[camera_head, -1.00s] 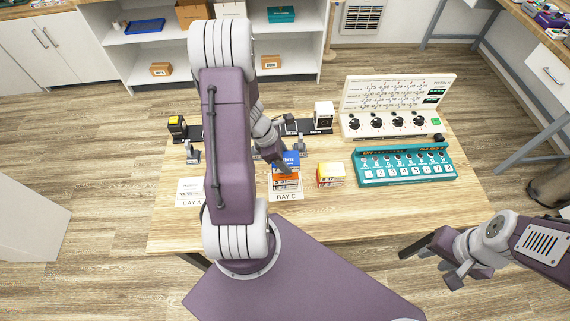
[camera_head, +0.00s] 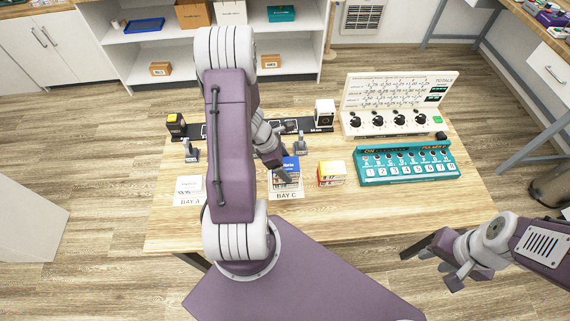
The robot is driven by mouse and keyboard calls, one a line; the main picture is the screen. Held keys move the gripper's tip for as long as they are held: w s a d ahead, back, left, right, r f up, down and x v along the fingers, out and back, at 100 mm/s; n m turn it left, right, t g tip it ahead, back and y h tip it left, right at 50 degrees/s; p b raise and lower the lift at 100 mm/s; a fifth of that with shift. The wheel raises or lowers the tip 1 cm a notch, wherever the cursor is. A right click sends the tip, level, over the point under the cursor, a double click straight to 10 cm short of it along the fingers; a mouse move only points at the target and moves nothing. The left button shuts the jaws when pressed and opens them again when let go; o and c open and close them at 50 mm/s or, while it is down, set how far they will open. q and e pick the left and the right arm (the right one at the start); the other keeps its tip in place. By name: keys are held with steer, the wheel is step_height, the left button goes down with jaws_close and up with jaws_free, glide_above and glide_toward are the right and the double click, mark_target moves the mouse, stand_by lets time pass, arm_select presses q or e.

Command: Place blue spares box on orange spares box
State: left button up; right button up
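The blue spares box (camera_head: 288,165) is in the middle of the table at the bay marked BAY C, with a pale and dark printed front facing me. My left gripper (camera_head: 272,158) is at the blue box's upper left edge, partly behind my own arm. Whether its fingers touch or hold the box is too small to tell. My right gripper (camera_head: 432,264) is open and empty, off the table's front right edge.
A teal button panel (camera_head: 405,164) and a white dial panel (camera_head: 398,118) fill the right side. A white card (camera_head: 188,189) lies at BAY A. The front right of the table is clear.

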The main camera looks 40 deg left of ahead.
arm_select(q)
steer(key=p+v, duration=0.5)
steer(key=v, duration=0.7)
steer(key=s+d+r+m+y, duration=0.1)
steer(key=d+r+m, duration=0.1)
steer(key=d+m, duration=0.5)
steer(key=s+d+r+m+g+y, duration=0.1)
steer(key=d+m, duration=0.7)
steer(key=m, duration=1)
step_height(320, 180, up, 2)
steer(key=shift+s+r+m+g+y, duration=0.2)
steer(key=shift+s+m+g+y, duration=0.15)
steer(key=shift+s+y, duration=0.35)
steer(key=shift+s+d, duration=0.15)
